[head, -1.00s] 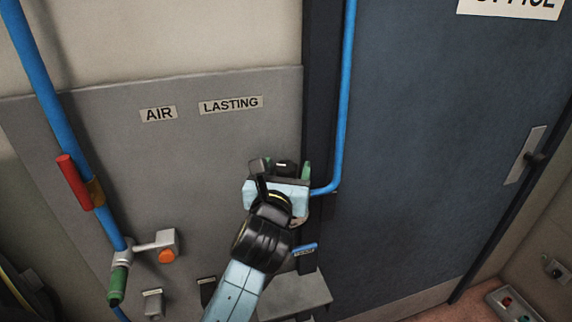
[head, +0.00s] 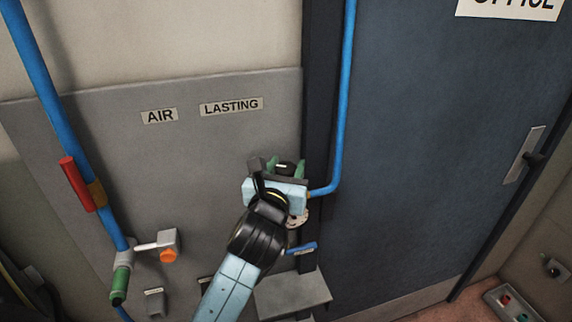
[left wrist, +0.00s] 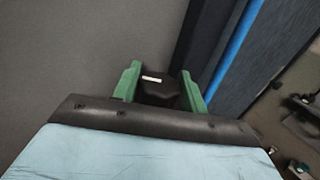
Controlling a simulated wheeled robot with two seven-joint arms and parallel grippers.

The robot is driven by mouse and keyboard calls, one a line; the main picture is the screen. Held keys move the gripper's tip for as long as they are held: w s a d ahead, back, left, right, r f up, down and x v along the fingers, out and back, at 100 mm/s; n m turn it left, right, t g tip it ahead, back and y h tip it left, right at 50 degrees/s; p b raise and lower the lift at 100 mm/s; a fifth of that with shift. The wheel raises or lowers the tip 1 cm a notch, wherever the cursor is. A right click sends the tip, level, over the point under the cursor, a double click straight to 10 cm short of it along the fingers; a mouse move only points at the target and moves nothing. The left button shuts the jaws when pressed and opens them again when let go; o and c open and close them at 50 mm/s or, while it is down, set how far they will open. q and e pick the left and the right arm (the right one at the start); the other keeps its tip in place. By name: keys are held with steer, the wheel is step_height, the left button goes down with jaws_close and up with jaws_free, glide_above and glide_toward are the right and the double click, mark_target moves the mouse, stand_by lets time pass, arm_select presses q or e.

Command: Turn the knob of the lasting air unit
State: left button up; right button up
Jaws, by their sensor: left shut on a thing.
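The lasting air unit's knob is black with a pale mark on top. In the head view the knob (head: 284,167) shows between the green fingers of my left gripper (head: 285,168). In the left wrist view the knob (left wrist: 160,88) sits between both green fingertips of the left gripper (left wrist: 163,86), which is shut on it. The unit's body is mostly hidden behind my gripper; a round pale dial edge (head: 299,218) shows just below. The LASTING label (head: 231,106) is on the grey panel above. My right gripper is not in view.
A blue pipe (head: 346,100) runs down beside the dark door (head: 430,150) to the unit. At left are another blue pipe (head: 45,90), a red handle (head: 76,183) and an orange button (head: 168,255). A grey ledge (head: 292,295) lies below the unit.

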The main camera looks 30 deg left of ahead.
arm_select(q)
steer(key=shift+r+m+t+h+p, duration=0.2)
steer(key=shift+m+t+h+p, duration=0.1)
steer(key=shift+m+h+p, duration=0.5)
steer(key=shift+f+m+h+p, duration=0.15)
steer(key=shift+m+h+p, duration=0.25)
steer(key=shift+h+p, duration=0.45)
steer(key=o, duration=1)
steer(key=shift+c, duration=0.2)
steer(key=shift+d, duration=0.1)
steer(key=shift+b, duration=0.3)
